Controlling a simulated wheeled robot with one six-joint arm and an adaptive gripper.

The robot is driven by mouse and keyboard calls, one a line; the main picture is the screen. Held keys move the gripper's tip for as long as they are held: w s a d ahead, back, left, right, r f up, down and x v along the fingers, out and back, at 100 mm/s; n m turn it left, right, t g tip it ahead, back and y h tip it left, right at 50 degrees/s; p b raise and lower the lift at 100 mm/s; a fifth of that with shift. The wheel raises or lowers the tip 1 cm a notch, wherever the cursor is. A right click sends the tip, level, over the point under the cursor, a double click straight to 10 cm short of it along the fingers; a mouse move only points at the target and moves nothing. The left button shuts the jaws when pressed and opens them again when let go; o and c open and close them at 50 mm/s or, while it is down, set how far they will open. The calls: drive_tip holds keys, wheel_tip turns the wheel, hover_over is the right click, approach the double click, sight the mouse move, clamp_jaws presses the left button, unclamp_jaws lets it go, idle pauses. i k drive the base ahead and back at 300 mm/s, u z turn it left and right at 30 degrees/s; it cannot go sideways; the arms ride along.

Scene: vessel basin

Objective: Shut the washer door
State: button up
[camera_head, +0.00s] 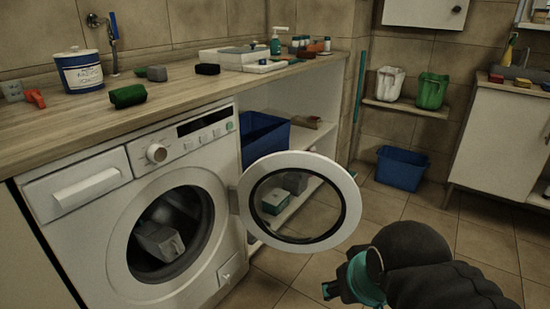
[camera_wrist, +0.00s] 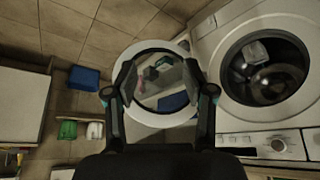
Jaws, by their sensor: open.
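The white washer (camera_head: 140,215) stands under the wooden counter. Its round door (camera_head: 333,172) hangs wide open to the right of the drum opening, with a white rim and clear glass. A greyish item (camera_head: 160,240) lies inside the drum. My gripper (camera_head: 340,285) is in front of the door, low and to its right, apart from it as far as I can tell. In the wrist view my gripper (camera_wrist: 160,80) is open and empty, its fingers overlapping the door (camera_wrist: 158,44) in the picture. The washer's drum opening (camera_wrist: 265,65) is to the right there.
The counter (camera_head: 65,118) carries a white-blue tub (camera_head: 80,72), sponges and bottles. An open shelf with a blue bin (camera_head: 263,135) stands behind the door. A blue tub (camera_head: 401,168) is on the tiled floor by the back wall. Floor in front of the door looks clear.

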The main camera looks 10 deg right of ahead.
sight(242, 197)
drive_tip(key=z, duration=1.1)
drive_tip(key=i, duration=4.1)
drive_tip(key=u, duration=4.85)
drive_tip(key=i, duration=0.95)
drive_tip(key=z, duration=0.1)
